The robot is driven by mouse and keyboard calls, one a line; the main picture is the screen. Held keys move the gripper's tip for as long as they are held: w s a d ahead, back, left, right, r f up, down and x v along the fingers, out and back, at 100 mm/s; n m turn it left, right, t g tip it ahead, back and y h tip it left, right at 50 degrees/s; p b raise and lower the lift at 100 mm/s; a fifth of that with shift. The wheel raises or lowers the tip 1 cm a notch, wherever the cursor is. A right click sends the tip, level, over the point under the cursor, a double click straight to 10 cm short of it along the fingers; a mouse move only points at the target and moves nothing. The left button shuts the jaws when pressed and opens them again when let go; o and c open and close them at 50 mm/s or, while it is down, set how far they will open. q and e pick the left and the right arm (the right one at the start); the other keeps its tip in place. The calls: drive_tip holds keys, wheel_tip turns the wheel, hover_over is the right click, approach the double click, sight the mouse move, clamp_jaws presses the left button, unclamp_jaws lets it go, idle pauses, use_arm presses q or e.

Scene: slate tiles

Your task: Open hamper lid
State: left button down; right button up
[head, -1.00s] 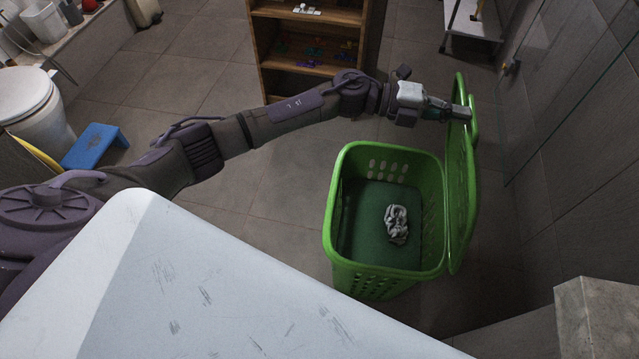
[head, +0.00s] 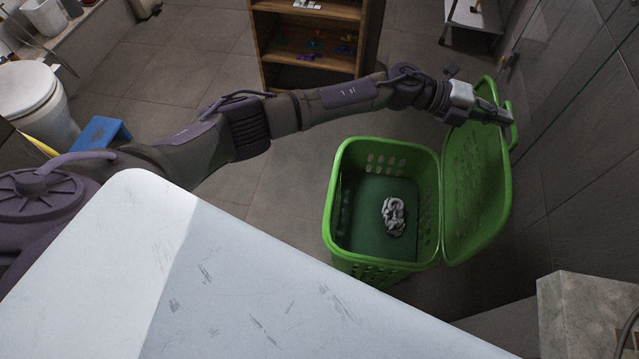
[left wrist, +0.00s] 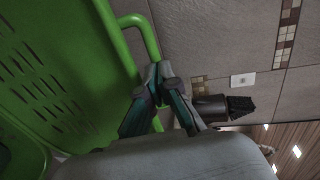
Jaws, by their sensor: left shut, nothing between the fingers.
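The green hamper (head: 336,222) stands on the floor with its top open, and a crumpled grey-white cloth (head: 393,216) lies inside on the bottom. Its green lid (head: 477,190) is swung far back to the right on the hamper's right side, leaning outward. My left gripper (head: 508,118) is shut and empty at the lid's far upper edge, by the handle loop (head: 513,130). In the left wrist view the closed fingertips (left wrist: 158,72) are at the lid's handle bar (left wrist: 143,28), with the slotted lid (left wrist: 50,85) to the left. My right gripper is not in view.
A wooden shelf (head: 308,75) with small items stands behind the hamper. A tiled wall and glass panel (head: 590,70) are close on the right. A blue stool (head: 102,135) and a toilet (head: 30,100) are at left. A stone-like block (head: 585,310) is at lower right.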

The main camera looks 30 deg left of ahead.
use_arm(q)
drive_tip(key=shift+r+x, duration=0.2)
drive_tip(key=shift+x, duration=1.1)
drive_tip(key=shift+r, duration=0.15)
